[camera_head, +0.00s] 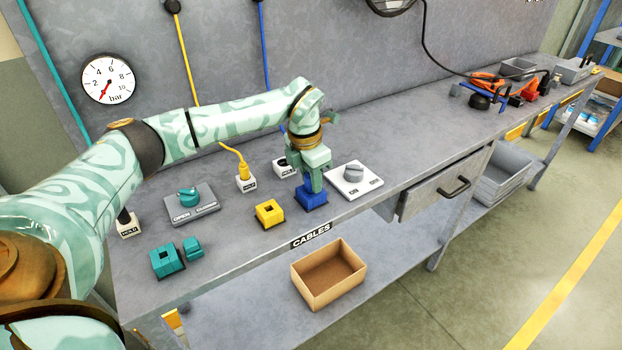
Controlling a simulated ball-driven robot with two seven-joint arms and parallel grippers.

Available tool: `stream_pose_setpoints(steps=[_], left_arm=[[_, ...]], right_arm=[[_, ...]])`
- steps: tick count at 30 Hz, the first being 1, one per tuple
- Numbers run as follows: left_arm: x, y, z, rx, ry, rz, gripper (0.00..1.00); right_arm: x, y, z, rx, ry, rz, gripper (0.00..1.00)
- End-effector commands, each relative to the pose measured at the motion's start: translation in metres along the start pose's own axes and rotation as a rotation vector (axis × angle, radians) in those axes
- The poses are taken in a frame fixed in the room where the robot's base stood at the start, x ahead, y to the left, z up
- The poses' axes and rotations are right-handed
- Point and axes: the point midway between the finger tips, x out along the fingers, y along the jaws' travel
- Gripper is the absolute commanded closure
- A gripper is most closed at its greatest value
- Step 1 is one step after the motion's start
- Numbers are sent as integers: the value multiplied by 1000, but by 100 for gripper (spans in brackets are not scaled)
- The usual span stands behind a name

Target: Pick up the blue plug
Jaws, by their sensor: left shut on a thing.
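My left gripper (313,183) points down over the blue block (311,198) near the front edge of the bench and is shut. The blue cable (266,50) hangs from the wall, passes behind my left arm and shows again beside the gripper. The blue plug at its end is hidden by the gripper's fingers. I cannot tell whether the plug is seated in the blue block or just above it. My right gripper is not in view.
A yellow plug (244,171) stands in a HOLD socket left of the gripper. A yellow block (269,213), a white switch plate (353,180) and a black-topped HOLD socket (285,167) are close by. Teal blocks (167,262) sit front left. A cardboard box (328,275) is below.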

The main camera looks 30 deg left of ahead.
Motion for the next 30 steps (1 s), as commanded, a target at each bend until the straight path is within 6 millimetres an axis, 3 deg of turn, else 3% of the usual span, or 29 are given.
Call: stream_pose_setpoints(steps=[5, 13, 21, 30], left_arm=[[-33, 1, 5, -1, -11, 5, 95], [-102, -40, -30, 4, -9, 5, 95], [-129, -84, -72, 2, -7, 4, 95], [-132, -92, -79, -1, -5, 2, 95]], right_arm=[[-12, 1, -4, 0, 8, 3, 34], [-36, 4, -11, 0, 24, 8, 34], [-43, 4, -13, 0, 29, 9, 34], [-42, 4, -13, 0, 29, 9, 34]])
